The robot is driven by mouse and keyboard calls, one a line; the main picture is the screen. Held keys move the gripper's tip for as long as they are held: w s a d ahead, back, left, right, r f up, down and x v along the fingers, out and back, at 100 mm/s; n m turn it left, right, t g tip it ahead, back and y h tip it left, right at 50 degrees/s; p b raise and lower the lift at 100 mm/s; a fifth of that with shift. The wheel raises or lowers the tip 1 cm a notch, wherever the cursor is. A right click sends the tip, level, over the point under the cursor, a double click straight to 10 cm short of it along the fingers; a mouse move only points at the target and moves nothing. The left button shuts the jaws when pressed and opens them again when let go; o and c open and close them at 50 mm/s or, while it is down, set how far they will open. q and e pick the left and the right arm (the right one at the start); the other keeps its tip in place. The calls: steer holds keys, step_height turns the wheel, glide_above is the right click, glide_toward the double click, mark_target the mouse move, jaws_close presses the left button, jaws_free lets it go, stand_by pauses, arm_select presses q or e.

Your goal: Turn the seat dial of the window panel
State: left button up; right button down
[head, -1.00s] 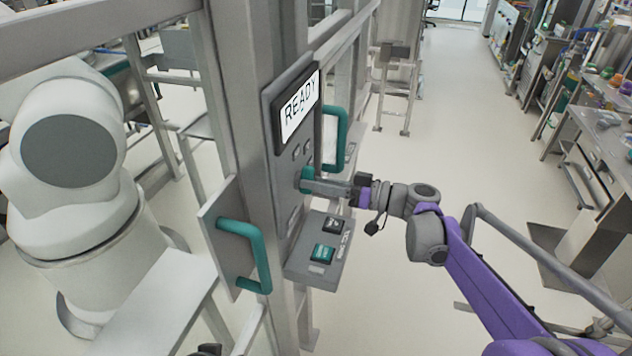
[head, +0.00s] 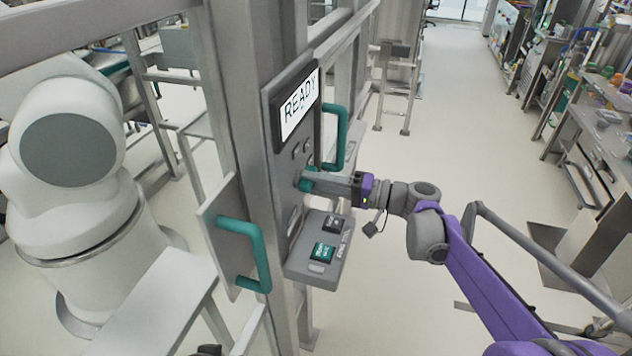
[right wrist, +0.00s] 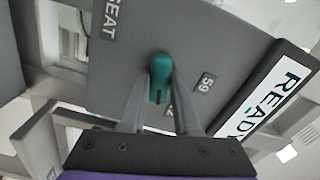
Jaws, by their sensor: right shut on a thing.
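The teal seat dial (head: 306,181) is on the grey window panel (head: 272,93), below the READY screen (head: 299,104). My right gripper (head: 312,183) reaches it from the right and is shut on it. In the right wrist view the dial (right wrist: 159,72) sits between the two fingertips (right wrist: 160,76), and its lower part shows between the fingers. The word SEAT (right wrist: 109,18) and a small label (right wrist: 206,83) are on the panel face there.
A teal handle (head: 341,135) stands right of the panel and another teal handle (head: 258,255) lower left. A button box (head: 325,268) juts out below the dial. A white robot arm (head: 70,160) stands at the left. The floor to the right is open.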

steer(key=m, duration=0.4)
steer(key=shift+m, duration=0.4)
stand_by(0.4)
steer(key=c, duration=0.6)
jaws_free()
steer(key=shift+c, duration=0.2)
steer(key=b+v, duration=0.1)
steer(key=v, duration=0.9)
steer(key=shift+s+d+b, duration=0.15)
steer(key=shift+d+b, duration=0.15)
steer(key=shift+d, duration=0.1)
